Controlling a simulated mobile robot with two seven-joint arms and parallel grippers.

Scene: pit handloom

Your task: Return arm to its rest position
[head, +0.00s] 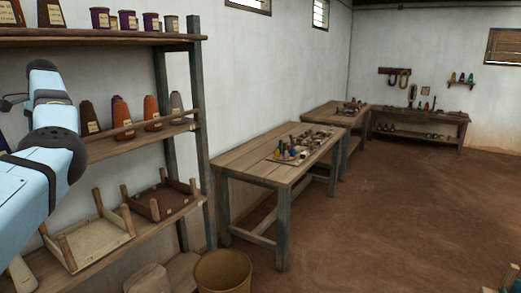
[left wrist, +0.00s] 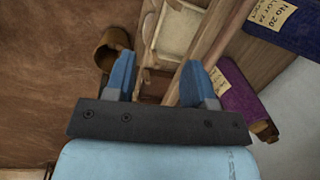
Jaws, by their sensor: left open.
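My left arm (head: 45,130) comes into the head view from the left, raised in front of the wooden shelf rack (head: 190,120). Its gripper fingers cannot be made out in the head view. In the left wrist view my left gripper (left wrist: 160,85) is open, its two blue fingers apart with nothing held between them. Behind the fingers are the shelf rack's boards and a purple cone (left wrist: 242,98) with a label, near the right finger. I cannot tell how close that finger is to it. My right gripper is not in view.
The rack holds several thread cones (head: 152,112) and wooden frames (head: 90,240). A bucket (head: 223,272) stands on the floor by the rack. A wooden table (head: 250,165) with small items stands along the wall. The brown floor (head: 380,230) at right is mostly clear.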

